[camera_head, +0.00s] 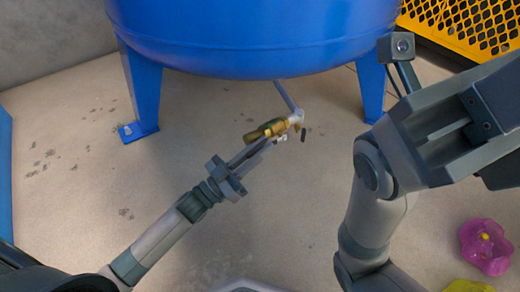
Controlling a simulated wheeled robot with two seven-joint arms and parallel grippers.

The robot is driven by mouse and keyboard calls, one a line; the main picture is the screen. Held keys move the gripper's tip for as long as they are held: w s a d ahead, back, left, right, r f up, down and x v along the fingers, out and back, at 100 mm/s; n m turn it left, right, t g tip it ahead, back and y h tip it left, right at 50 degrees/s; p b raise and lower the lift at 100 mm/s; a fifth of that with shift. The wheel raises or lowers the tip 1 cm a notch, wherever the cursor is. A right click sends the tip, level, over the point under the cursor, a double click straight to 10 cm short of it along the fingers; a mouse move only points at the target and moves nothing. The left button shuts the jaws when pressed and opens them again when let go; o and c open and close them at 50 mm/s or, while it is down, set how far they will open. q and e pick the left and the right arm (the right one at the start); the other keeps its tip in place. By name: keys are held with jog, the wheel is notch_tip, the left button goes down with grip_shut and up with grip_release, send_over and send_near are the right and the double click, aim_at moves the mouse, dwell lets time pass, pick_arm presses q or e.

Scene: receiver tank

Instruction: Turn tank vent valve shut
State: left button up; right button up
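The blue tank (255,40) stands on legs at the top of the view. A thin grey pipe (287,96) runs down from under its belly to a small brass valve (264,131) with a pale metal end. My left gripper (277,137) reaches up from the lower left, its fingers at the valve and overlapping it in the picture. I cannot tell whether the fingers touch the valve or how far apart they are. The valve's handle position is not clear. My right arm fills the right side; its fingers do not show.
Blue tank legs (143,90) stand left and right of the valve. A yellow perforated guard (470,24) is at the top right. A pink knobbed wheel (486,247) and a yellow object (468,286) are at the lower right.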

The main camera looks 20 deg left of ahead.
pick_arm(q)
grip_shut()
dwell(0.6)
dwell(0.8)
jog(key=shift+r+p, duration=0.1)
jog(key=shift+p, duration=0.25)
